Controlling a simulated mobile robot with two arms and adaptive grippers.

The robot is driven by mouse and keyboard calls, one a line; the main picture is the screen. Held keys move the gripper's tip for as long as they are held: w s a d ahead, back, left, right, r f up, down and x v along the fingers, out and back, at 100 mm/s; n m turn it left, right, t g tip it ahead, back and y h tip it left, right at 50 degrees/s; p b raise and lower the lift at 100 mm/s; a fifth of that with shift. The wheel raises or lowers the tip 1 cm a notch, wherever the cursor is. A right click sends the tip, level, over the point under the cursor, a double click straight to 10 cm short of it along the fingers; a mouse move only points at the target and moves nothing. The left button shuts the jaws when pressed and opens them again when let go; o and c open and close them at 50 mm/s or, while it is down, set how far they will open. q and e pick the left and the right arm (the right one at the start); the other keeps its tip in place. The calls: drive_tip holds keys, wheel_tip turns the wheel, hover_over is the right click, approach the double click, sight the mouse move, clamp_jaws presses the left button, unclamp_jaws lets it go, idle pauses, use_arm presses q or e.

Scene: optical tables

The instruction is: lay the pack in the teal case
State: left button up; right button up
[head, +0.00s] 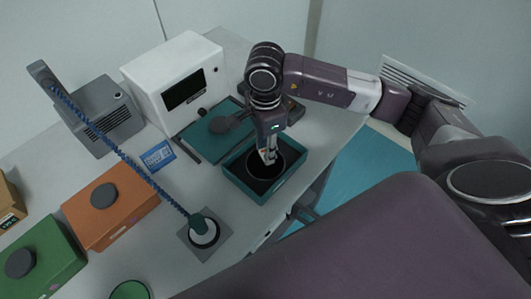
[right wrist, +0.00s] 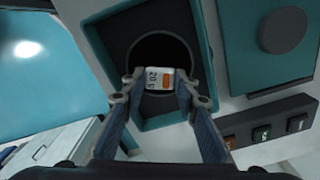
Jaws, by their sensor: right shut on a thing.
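The teal case (head: 230,182) stands open on the table, with a dark inside and a round black recess. My right gripper (head: 268,157) points down over the case in the head view. It is shut on the pack (right wrist: 160,79), a small white block with an orange patch and dark print. The right wrist view shows the pack between both fingertips, in front of the round recess of the teal case (right wrist: 98,38). I cannot tell whether the pack touches the case. My left gripper is not in view.
A teal lid (head: 208,140) with a dark knob lies behind the case. An orange case (head: 125,220) and a green case (head: 60,262) stand to the left. A lamp-like post (head: 203,230) with a blue coiled cable stands left of the teal case. A white box (head: 175,75) is at the back.

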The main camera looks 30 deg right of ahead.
wheel_tip(320, 180, down, 3)
drive_tip(key=shift+f+p, duration=0.15)
drive_tip(key=shift+p, duration=0.15)
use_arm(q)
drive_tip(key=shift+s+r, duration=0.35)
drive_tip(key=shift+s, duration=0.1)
use_arm(e)
drive_tip(key=shift+f, duration=0.15)
drive_tip(key=o, duration=0.9)
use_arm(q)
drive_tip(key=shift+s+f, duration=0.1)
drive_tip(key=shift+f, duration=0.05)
